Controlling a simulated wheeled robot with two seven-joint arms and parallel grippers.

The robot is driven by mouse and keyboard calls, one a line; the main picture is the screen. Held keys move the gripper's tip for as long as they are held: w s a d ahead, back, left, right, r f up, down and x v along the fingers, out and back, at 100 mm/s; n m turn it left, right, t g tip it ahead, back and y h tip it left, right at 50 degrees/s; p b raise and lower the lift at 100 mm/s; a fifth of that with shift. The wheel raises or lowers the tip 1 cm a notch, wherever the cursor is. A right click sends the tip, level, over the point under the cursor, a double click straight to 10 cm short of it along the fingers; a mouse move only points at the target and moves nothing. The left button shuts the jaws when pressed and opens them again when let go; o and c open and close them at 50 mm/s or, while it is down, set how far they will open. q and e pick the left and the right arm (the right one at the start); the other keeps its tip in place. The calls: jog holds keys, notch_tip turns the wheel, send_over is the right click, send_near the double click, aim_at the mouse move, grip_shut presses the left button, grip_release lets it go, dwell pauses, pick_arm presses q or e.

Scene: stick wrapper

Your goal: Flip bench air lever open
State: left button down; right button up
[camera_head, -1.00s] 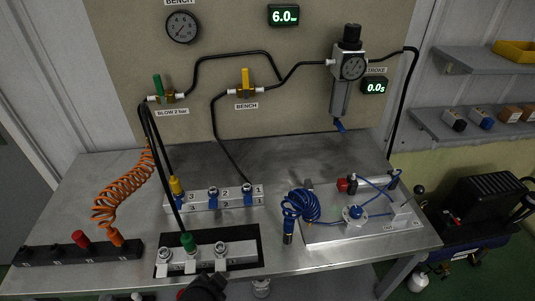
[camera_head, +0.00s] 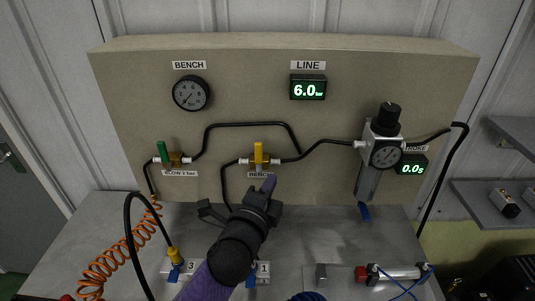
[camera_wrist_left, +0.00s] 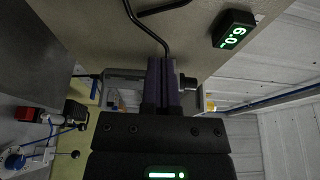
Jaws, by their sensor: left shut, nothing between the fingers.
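The bench air valve (camera_head: 258,160) is a brass body in the black hose line on the beige panel, just above the BENCH label. Its yellow lever (camera_head: 258,150) stands upright, across the hose line. My left gripper (camera_head: 269,184) is just below the valve in the head view, fingers pointing up toward the panel, shut and empty. It looks apart from the lever, though depth is hard to judge. In the left wrist view its two fingers (camera_wrist_left: 162,84) are together with nothing between them. My right gripper is in neither view.
A green-levered valve (camera_head: 163,153) sits to the left on the same panel. The BENCH gauge (camera_head: 191,93) and LINE display (camera_head: 308,87) are above. The regulator (camera_head: 381,150) is at the right. A black hose (camera_head: 225,190) drops beside my gripper.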

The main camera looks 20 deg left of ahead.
aim_at(259, 153)
pick_arm(q)
jog(key=w+a, duration=0.3)
jog(key=w, duration=0.5)
jog(key=shift+w+a, duration=0.15)
jog(key=shift+w, duration=0.1)
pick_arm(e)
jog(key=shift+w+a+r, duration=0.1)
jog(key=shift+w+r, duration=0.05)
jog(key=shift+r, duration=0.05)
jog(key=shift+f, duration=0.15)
